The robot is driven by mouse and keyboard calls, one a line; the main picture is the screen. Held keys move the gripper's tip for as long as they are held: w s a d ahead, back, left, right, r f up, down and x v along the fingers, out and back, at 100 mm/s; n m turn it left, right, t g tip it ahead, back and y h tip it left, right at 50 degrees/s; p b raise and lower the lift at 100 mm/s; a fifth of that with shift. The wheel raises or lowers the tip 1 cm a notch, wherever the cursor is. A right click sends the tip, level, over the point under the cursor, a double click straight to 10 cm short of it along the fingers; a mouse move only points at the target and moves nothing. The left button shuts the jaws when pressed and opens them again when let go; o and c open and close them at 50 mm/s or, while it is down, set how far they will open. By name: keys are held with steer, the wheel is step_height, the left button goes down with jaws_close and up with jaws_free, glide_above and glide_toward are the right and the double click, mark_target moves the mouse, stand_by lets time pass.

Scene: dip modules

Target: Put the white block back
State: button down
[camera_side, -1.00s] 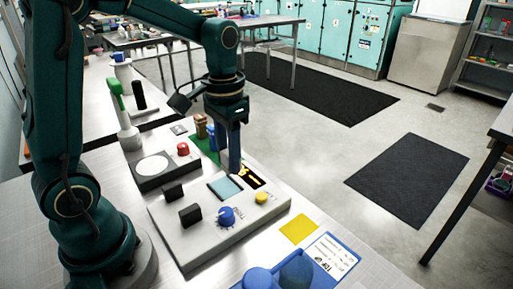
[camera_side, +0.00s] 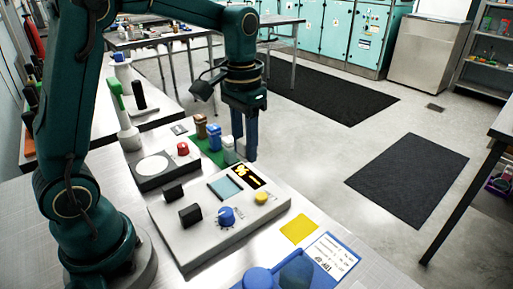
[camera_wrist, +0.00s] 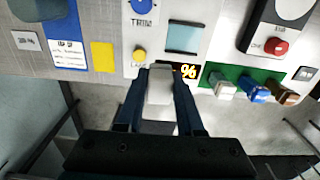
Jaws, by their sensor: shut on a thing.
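My gripper (camera_wrist: 161,80) is shut on the white block (camera_wrist: 159,90), which sits between its two fingers in the wrist view. In the side view my gripper (camera_side: 244,152) points down behind the control panel, near the right end of the green mat (camera_side: 207,152). The held block is mostly hidden by the fingers there, and its height above the table is unclear. On the mat, which also shows in the wrist view (camera_wrist: 205,78), stand a pale block (camera_wrist: 224,86), a blue block (camera_wrist: 253,89) and a brown block (camera_wrist: 285,94) in a row.
The grey panel (camera_side: 185,240) carries a blue knob (camera_side: 226,216), black blocks, a yellow button (camera_side: 261,198) and a lit display (camera_side: 247,175). A red button (camera_side: 183,148) sits left of the mat.

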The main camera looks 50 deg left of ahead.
steer(key=shift+w+d+f, duration=0.3)
steer(key=shift+w+d, duration=0.2)
steer(key=shift+w, duration=0.3)
glide_above(297, 229)
step_height(297, 229, down, 7)
steer(key=shift+f, duration=2.1)
steer(key=shift+f, duration=0.1)
steer(key=c, duration=0.5)
jaws_free()
steer(key=shift+c, duration=0.2)
